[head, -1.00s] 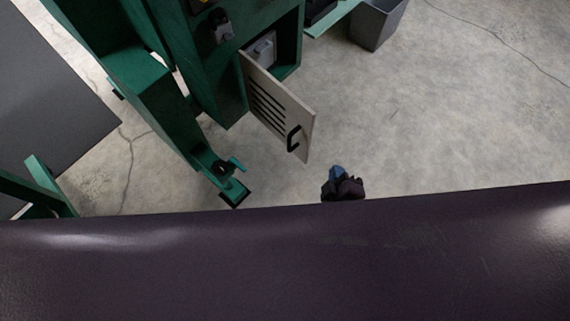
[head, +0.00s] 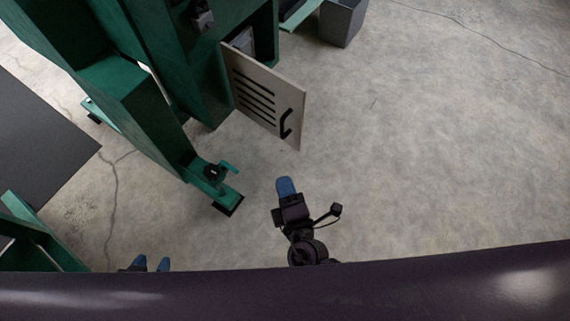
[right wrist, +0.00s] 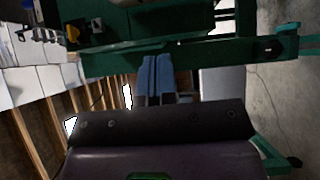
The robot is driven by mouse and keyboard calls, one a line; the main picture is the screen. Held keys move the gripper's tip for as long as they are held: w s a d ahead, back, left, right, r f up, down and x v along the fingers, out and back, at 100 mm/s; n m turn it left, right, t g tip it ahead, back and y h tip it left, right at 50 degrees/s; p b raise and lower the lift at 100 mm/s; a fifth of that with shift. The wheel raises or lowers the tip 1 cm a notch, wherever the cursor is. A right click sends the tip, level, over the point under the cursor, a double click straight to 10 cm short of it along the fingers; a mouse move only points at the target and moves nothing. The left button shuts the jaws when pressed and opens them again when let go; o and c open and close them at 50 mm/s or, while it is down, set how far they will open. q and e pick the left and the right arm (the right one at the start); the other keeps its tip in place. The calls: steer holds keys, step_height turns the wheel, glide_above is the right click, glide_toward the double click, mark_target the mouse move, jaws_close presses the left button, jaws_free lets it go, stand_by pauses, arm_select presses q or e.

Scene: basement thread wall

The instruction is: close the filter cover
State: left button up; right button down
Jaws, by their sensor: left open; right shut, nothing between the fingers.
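The filter cover (head: 262,92) is a pale hinged door with dark slots and a black handle (head: 286,123). It stands swung out from the green cabinet (head: 232,22), so the opening behind it shows. My right gripper (head: 286,186) is shut and empty, with blue fingertips, below the cover and apart from it in the head view. In the right wrist view its blue fingers (right wrist: 155,75) lie together in front of a green beam. My left gripper (head: 151,264) shows only its two blue fingertips, spread apart, at the lower left; the rest is hidden behind my body.
A green machine frame (head: 130,90) with a foot and knob (head: 213,172) stands left of the cover. A grey bin (head: 342,22) stands at the top. A dark mat (head: 40,150) lies at left. The concrete floor to the right is clear.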

steer(key=w, duration=1.2)
steer(key=shift+w, duration=0.25)
steer(key=shift+r, duration=0.1)
